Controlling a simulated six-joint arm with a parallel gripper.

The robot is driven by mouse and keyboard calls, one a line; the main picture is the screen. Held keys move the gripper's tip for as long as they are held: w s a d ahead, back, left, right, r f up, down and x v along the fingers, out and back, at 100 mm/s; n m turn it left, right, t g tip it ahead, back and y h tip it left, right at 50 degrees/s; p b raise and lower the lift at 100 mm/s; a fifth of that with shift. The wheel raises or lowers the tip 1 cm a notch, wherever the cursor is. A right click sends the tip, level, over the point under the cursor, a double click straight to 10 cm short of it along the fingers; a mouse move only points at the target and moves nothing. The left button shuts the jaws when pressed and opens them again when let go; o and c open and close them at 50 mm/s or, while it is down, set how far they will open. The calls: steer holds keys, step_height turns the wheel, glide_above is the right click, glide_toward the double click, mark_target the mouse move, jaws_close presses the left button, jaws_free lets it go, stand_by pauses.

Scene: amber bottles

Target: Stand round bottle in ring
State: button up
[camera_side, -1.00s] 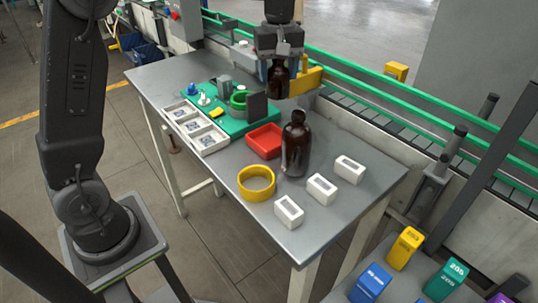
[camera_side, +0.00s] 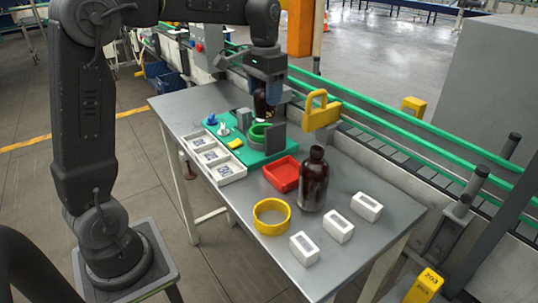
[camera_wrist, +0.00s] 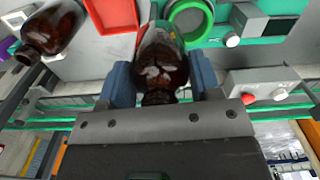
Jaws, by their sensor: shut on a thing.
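My gripper (camera_side: 267,93) is shut on a brown glass bottle (camera_side: 261,108), above the back of the green board (camera_side: 262,158). In the wrist view the held bottle (camera_wrist: 160,55) lies between my two blue fingers (camera_wrist: 160,82). Its base is partly hidden in the side view. A second, larger brown bottle (camera_side: 314,183) stands upright on the table; its neck and shoulder show in the wrist view (camera_wrist: 50,28). A yellow ring (camera_side: 271,228) lies empty in front of it. A green ring (camera_side: 260,134) sits on the green board and also shows in the wrist view (camera_wrist: 172,15).
A red tray (camera_side: 268,181) lies between the green board and the standing bottle. Several white blocks (camera_side: 338,227) stand at the right front of the table. A white compartment tray (camera_side: 205,147) is at the left. Upright grey plates (camera_side: 274,138) stand beside the green ring.

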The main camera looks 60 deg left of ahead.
steer(key=s+a+n, duration=0.2)
steer(key=s+a, duration=0.3)
steer(key=a, duration=0.7)
steer(key=shift+w+d+f, duration=1.2)
steer(key=shift+w+f, duration=0.1)
steer(key=shift+f, duration=0.4)
steer(key=shift+w+d+f, duration=1.2)
steer(key=shift+w+f, duration=0.05)
steer(key=shift+f, duration=0.5)
steer(key=shift+w+d+f, duration=1.2)
steer(key=shift+w+f, duration=0.1)
steer(key=shift+f, duration=0.4)
steer(key=shift+f, duration=0.15)
steer(key=o, duration=0.7)
